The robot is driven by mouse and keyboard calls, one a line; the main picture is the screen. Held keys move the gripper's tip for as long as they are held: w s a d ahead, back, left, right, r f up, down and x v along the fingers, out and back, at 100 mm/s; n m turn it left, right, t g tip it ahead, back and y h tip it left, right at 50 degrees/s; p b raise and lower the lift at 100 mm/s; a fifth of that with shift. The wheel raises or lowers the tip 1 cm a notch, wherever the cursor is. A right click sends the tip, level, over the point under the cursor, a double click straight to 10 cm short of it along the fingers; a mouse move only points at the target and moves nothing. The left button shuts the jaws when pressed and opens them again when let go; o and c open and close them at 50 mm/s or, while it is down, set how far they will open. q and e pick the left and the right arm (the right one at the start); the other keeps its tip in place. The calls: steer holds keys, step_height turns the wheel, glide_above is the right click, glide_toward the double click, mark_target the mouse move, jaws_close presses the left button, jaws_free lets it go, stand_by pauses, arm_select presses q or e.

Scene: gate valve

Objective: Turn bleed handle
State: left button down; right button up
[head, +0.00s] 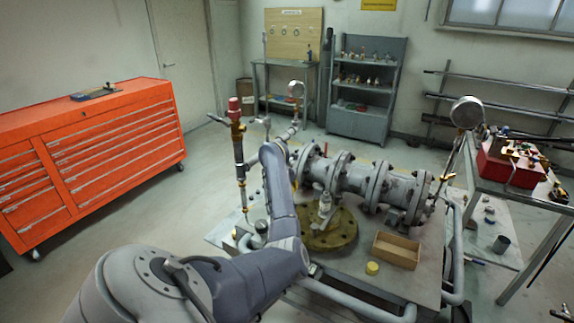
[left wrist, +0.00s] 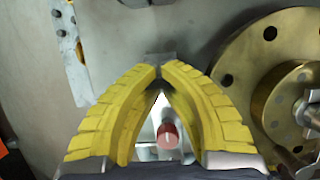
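The grey valve and pipe assembly (head: 340,175) stands on a metal skid, with a round brass flange (head: 335,237) below it. The flange also shows at the right of the left wrist view (left wrist: 232,85). A red-topped fitting (head: 234,106) with a side lever sits on an upright pipe left of my arm. I cannot tell for sure which part is the bleed handle. My left gripper (left wrist: 160,76) has its yellow fingertips together; its arm hides it in the head view. A small red-ended part (left wrist: 168,135) shows through the gap between the finger bases. My right gripper is out of view.
An open wooden box (head: 396,250) and a yellow cap (head: 372,268) lie at the skid's front. A table with a red toolbox (head: 508,165) stands right. An orange tool cabinet (head: 90,150) stands left. Floor between the cabinet and skid is clear.

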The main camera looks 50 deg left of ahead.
arm_select(q)
steer(key=shift+w+a+r, duration=0.1)
steer(key=shift+a+r, duration=0.1)
steer(key=shift+r, duration=0.15)
steer(key=c, duration=1.6)
jaws_free()
steer(key=shift+o, duration=0.8)
steer(key=shift+r, duration=0.75)
steer(key=o, duration=0.6)
steer(key=v, duration=0.5)
steer(key=shift+s+d, duration=0.25)
steer(key=shift+s, duration=0.2)
steer(key=shift+v, duration=2.35)
steer(key=shift+f, duration=0.15)
